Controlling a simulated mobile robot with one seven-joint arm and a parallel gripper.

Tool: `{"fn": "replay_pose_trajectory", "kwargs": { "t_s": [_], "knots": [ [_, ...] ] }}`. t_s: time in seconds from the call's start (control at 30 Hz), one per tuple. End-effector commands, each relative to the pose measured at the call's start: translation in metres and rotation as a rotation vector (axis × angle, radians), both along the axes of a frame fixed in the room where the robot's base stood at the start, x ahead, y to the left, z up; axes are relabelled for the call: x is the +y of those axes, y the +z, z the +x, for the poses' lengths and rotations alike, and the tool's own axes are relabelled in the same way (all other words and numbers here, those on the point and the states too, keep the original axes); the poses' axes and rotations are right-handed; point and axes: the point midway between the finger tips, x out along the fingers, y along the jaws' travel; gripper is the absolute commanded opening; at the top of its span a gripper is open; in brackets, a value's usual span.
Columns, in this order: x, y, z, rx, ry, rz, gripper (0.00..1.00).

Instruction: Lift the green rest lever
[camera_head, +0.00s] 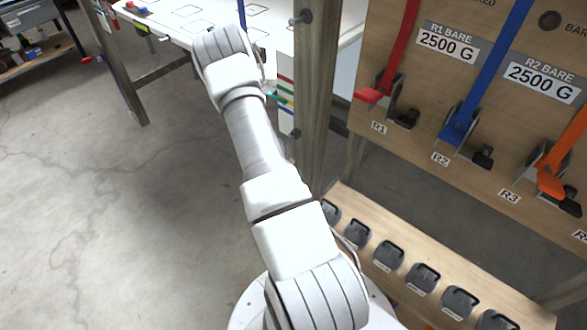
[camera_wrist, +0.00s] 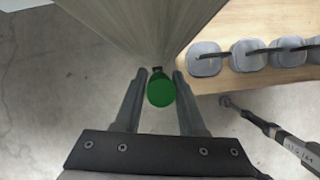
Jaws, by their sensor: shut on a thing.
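The green rest lever (camera_wrist: 161,90) shows in the wrist view as a round green end between my two fingers. My gripper (camera_wrist: 160,76) is shut on it, one finger at each side. The rest of the lever is hidden behind its green end. A wooden post (camera_wrist: 135,25) stands just beyond the fingertips. In the head view the lever and my gripper are not visible; my white arm reaches away toward the table and hides that area.
A wooden board (camera_head: 400,150) with red, blue and orange straps stands at the right. Below it, a wooden shelf (camera_head: 345,195) holds several grey weights (camera_head: 422,278), also seen in the wrist view (camera_wrist: 247,55). A white table (camera_head: 200,20) stands behind.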

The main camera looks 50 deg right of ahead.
Motion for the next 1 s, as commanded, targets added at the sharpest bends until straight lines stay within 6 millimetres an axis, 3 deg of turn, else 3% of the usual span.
{"fn": "replay_pose_trajectory", "kwargs": {
  "t_s": [0.23, 0.27, 0.4, 0.77, 1.0],
  "knots": [
    [-0.001, 0.0, 0.001, -0.001, -0.001, -0.003, 0.0],
    [-0.001, 0.0, 0.001, -0.001, -0.001, -0.003, 0.45],
    [-0.001, 0.0, 0.0, -0.001, -0.001, -0.003, 0.69],
    [0.001, 0.003, 0.001, -0.001, 0.0, -0.002, 0.69],
    [0.016, 0.034, 0.003, -0.004, 0.0, -0.002, 0.69]
  ]
}}
